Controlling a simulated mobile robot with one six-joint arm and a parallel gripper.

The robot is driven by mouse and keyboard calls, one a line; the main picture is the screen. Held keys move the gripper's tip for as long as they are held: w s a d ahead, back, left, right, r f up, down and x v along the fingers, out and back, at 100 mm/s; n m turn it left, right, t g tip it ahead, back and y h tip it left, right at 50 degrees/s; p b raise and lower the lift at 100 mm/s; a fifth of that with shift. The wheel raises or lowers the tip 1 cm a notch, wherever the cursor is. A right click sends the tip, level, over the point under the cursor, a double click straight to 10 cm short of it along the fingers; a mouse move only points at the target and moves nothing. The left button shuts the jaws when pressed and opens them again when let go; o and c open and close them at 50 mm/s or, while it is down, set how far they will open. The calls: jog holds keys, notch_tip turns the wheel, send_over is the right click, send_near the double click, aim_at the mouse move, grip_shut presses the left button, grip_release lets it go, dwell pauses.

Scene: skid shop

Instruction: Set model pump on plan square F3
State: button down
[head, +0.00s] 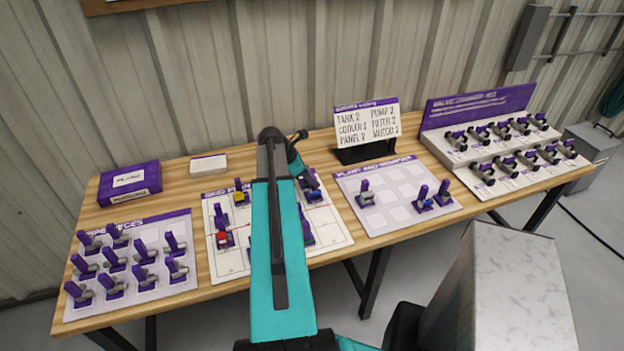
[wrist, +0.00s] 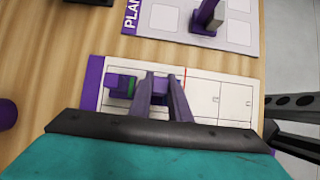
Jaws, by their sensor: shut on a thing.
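My gripper (wrist: 159,84) is low over the skid plan in the wrist view. Its jaws are shut on a small purple-handled model, the model pump (wrist: 158,92), mostly hidden between the fingers. The skid plan (head: 338,231) is a white gridded board with a purple header; it also shows in the wrist view (wrist: 232,97). Its square labels are too small to read, so I cannot tell which square is F3. I cannot tell whether the held model touches the board. In the head view my arm hides the middle of the plan and the gripper.
Models stand on the plan, including a yellow one (head: 239,198), a red one (head: 225,239) and a green-banded one (wrist: 121,85) close beside the fingers. The right-hand board (head: 395,222) holds a few models. A pieces board (head: 155,287), a sign (head: 367,125) and a stepped rack (head: 463,152) flank the plan.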

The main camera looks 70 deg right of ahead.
jog(key=shift+f, duration=0.5)
dwell(0.5)
jog(key=c, duration=1.6)
grip_release()
jog(key=shift+o, duration=0.2)
jog(key=shift+r+p, duration=0.5)
jog(key=shift+r, duration=0.2)
jog(key=shift+r+p, duration=2.1)
jog(key=shift+r, duration=1.3)
